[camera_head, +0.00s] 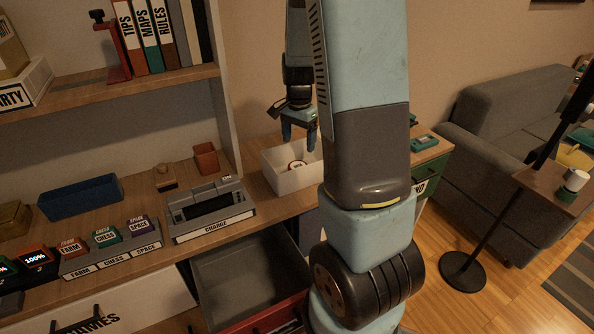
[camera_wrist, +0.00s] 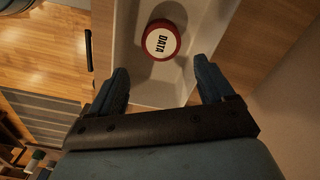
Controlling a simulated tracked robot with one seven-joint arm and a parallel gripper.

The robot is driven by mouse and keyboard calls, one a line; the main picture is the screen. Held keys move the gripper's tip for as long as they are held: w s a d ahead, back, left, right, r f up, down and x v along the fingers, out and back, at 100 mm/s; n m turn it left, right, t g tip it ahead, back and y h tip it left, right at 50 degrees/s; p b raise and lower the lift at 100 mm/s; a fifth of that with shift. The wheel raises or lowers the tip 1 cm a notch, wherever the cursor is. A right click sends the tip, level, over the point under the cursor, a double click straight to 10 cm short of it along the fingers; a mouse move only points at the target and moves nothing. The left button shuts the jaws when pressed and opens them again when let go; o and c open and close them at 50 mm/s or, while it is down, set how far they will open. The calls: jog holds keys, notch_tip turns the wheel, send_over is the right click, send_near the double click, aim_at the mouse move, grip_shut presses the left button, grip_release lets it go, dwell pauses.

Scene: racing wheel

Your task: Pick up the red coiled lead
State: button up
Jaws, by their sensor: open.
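A round red item with a white face marked "DATA" (camera_wrist: 161,42) lies in a white open bin (camera_wrist: 122,50); it appears to be the red coiled lead, though no separate coils can be made out. In the head view my gripper (camera_head: 299,140) hangs above the bin, pointing down.
An open drawer (camera_head: 250,280) juts out below. A shelf (camera_head: 110,88) with books overhangs the left. A sofa (camera_head: 510,130) stands right.

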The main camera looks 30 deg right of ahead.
aim_at(298, 166)
jog(key=shift+w+f, duration=0.1)
jog(key=shift+f, duration=5.35)
jog(key=shift+c, duration=0.4)
jog(key=c, duration=0.7)
